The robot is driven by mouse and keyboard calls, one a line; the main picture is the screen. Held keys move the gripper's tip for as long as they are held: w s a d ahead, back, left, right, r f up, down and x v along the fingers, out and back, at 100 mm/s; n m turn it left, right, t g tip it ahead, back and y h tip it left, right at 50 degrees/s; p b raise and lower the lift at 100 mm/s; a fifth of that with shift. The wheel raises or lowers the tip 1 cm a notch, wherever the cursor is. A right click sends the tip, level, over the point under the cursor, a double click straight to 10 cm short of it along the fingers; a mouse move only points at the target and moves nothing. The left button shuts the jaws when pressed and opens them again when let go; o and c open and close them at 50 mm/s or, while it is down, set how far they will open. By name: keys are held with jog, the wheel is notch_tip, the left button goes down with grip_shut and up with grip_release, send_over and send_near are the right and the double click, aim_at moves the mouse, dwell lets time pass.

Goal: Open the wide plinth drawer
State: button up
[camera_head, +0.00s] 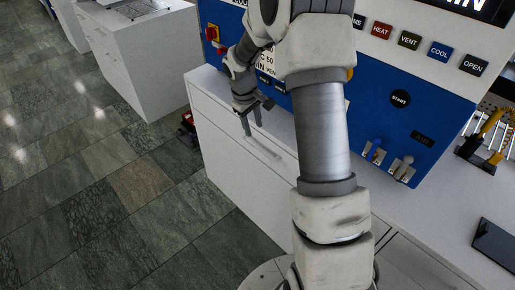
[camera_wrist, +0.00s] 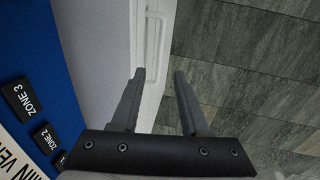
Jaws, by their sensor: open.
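The wide plinth drawer (camera_head: 222,123) is a white front below the blue press, and it looks shut. Its pale bar handle (camera_head: 263,147) lies along the upper part of the front. In the wrist view the handle (camera_wrist: 153,36) shows beyond the fingertips, on the white drawer front (camera_wrist: 150,100). My gripper (camera_head: 251,130) is open, with its dark fingers pointing down near the handle, and apart from it as far as I can tell. In the wrist view my gripper (camera_wrist: 160,75) has nothing between its fingers. My arm hides part of the cabinet's right side.
The blue press (camera_head: 440,105) with buttons and levers stands on the white counter (camera_head: 420,215). A dark flat device (camera_head: 494,244) lies at the right. Another white cabinet (camera_head: 150,60) stands at the left. The tiled floor (camera_head: 110,190) before the drawer is clear.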

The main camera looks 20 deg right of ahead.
aim_at(259, 151)
jog(key=f, duration=0.4)
jog(key=d+f+b, duration=0.1)
jog(key=f, duration=0.3)
jog(key=w+d+f+b, duration=0.1)
jog(key=f, duration=0.3)
grip_shut()
jog(key=shift+r, duration=0.1)
dwell(1.0)
